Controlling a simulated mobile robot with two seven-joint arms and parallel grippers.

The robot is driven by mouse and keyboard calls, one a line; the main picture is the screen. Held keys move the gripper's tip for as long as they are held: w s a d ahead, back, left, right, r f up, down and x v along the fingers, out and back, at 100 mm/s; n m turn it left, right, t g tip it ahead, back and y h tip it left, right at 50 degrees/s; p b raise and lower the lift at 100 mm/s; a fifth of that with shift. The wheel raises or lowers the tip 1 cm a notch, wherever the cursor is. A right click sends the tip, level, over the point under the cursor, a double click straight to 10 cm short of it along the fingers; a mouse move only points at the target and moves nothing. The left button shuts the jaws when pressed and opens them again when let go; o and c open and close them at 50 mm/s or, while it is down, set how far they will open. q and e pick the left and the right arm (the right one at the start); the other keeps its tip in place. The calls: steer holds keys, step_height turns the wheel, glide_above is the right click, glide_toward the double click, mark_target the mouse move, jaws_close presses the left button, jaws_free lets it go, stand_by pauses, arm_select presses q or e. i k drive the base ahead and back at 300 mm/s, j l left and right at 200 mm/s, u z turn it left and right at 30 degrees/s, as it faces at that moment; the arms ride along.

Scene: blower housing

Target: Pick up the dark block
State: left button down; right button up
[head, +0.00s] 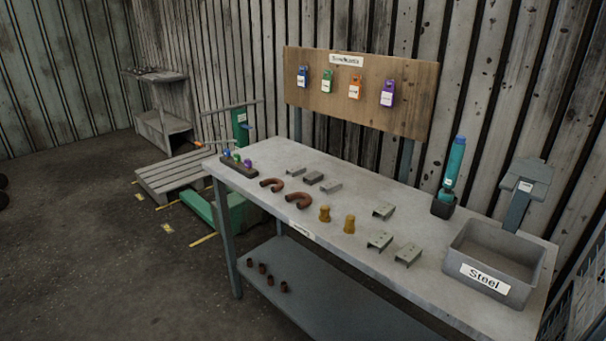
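A small dark grey block (314,178) lies on the grey workbench (400,285), toward its back left. It is darker than the two light grey metal pieces beside it, one (296,171) to its left and one (331,187) to its right. A long dark holder (238,168) with small coloured items on it sits at the bench's left end. Neither of my grippers shows in the head view.
Brown curved pipes (299,200), yellow-brown pieces (349,224) and grey brackets (408,254) lie on the bench. A pegboard (360,97) with coloured tags rises behind.

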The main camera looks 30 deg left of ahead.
mark_target(316, 177)
steer(key=i+j, duration=0.1)
steer(key=j, duration=0.4)
steer(key=i+j, duration=0.1)
steer(key=j, duration=0.45)
steer(key=i+j, duration=0.1)
steer(key=j, duration=0.4)
steer(key=i+j, duration=0.1)
steer(key=j, duration=0.4)
steer(key=i+j, duration=0.1)
steer(key=j, duration=0.45)
steer(key=i+j, duration=0.1)
steer(key=j, duration=0.4)
steer(key=i+j, duration=0.1)
steer(key=j, duration=0.45)
